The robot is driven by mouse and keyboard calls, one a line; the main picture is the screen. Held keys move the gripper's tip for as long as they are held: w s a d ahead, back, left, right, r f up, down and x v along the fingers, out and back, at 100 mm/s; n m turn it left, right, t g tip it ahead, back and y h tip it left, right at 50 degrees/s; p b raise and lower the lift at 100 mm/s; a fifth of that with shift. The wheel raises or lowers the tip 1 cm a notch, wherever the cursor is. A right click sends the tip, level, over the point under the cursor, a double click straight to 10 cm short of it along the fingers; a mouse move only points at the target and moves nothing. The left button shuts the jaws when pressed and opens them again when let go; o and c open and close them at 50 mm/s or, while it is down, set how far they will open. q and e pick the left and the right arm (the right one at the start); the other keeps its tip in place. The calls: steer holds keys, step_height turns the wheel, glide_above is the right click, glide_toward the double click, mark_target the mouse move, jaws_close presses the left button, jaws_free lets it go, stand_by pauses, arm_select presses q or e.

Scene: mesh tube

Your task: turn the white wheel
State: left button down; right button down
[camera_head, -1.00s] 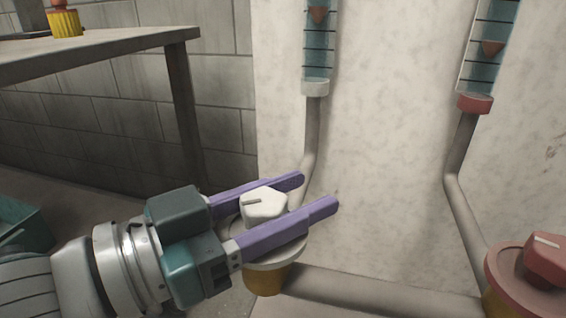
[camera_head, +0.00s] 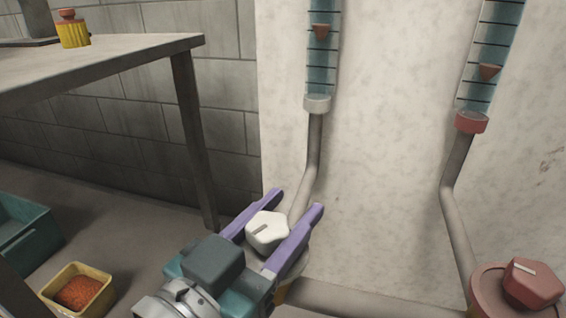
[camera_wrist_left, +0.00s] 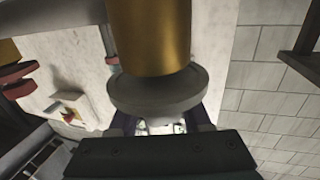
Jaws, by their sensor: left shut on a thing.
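The white wheel (camera_head: 267,231) is a faceted knob with a dark slot mark on top, at the lower middle of the head view. My left gripper (camera_head: 296,200) has its two purple fingers on either side of the wheel and is shut on it. In the left wrist view, the pale round flange (camera_wrist_left: 158,98) and the brass-coloured body (camera_wrist_left: 152,38) under the wheel fill the middle. The wheel itself is mostly hidden there behind the flange and my gripper. My right gripper does not show.
A white-collared gauge tube (camera_head: 320,60) and a red-collared one (camera_head: 490,65) stand on the pale panel. A red wheel (camera_head: 532,283) is at the lower right. A table (camera_head: 110,58) stands left. A yellow box (camera_head: 100,293) and a teal crate (camera_head: 22,235) are on the floor.

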mark_target(258, 248)
arm_select(q)
steer(key=shift+a+n+t+y, duration=0.1)
steer(key=shift+n+t+y, duration=0.3)
steer(key=shift+n+y, duration=0.15)
steer(key=shift+c, duration=1.8)
jaws_free()
steer(key=p+v, duration=0.3)
steer(key=v, duration=0.6)
steer(key=shift+r, duration=0.1)
steer(key=shift+s+a, duration=0.25)
steer(key=shift+s, duration=0.15)
